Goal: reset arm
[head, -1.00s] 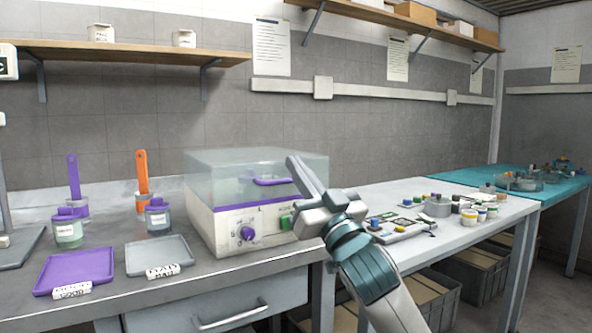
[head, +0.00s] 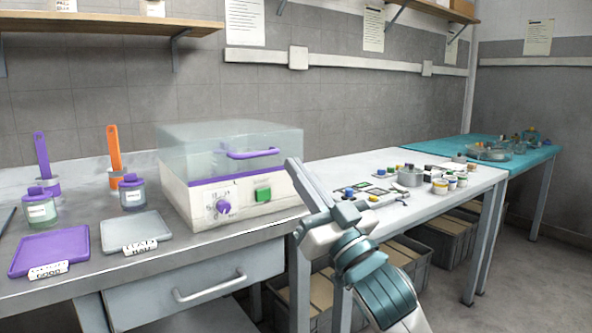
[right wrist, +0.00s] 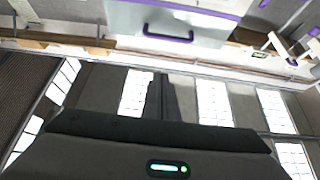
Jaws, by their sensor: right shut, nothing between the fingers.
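My right gripper (head: 297,168) shows in the head view, raised in front of the right end of the grey bench, with its fingers pointing up and to the left. It is shut and holds nothing. It stands in front of the right side of a polisher-like machine (head: 222,190) with a clear lid, a purple handle, a purple knob and a green switch. In the right wrist view the machine's lid with its purple handle (right wrist: 168,36) shows at the top, apart from the gripper. My left gripper is not in view.
A purple tray (head: 62,248) and a grey tray (head: 135,229) lie on the bench. A purple brush (head: 42,155) and an orange brush (head: 114,150) stand in holders behind two jars (head: 40,210). A white table (head: 440,208) with small parts and a teal table (head: 470,148) stand at right.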

